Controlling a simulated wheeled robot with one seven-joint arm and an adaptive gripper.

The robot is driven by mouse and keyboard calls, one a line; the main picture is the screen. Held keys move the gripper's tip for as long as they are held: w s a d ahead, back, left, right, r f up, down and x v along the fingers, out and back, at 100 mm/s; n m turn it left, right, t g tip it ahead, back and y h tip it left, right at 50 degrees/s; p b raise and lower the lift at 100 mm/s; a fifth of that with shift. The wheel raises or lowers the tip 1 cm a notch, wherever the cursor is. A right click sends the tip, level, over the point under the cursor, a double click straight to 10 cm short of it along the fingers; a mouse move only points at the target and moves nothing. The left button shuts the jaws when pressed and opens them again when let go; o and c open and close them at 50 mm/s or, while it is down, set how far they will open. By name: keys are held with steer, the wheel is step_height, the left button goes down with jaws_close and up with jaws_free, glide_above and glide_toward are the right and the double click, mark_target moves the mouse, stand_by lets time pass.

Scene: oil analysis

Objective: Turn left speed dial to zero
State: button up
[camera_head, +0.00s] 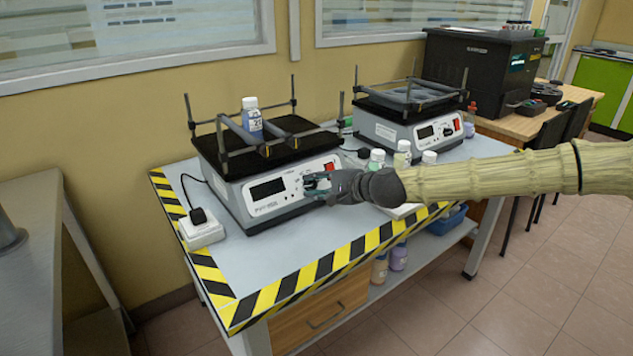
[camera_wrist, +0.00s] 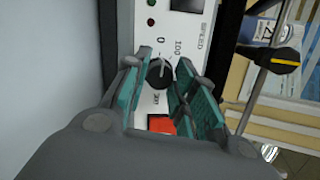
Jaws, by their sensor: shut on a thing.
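The left shaker (camera_head: 228,196) stands on the table, with a dark display and a red switch on its front panel. Its black speed dial (camera_wrist: 160,74) shows in the wrist view between my fingers, below the printed 0, 100 and SPEED marks. A small pale mark shows on the dial, but its exact setting is hard to read. My gripper (camera_head: 310,184) is at the panel, its teal-lined fingers on both sides of the dial and shut on it. In the head view my fingers hide the dial.
A second shaker (camera_head: 408,125) stands to the right, behind several white-capped bottles near my arm. A white power socket (camera_head: 202,228) sits at left. The front-left tabletop is clear.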

steer(key=shift+n, duration=0.4)
steer(key=o, duration=1)
steer(key=shift+d, duration=0.1)
steer(key=v, duration=1.2)
steer(key=shift+w, duration=0.15)
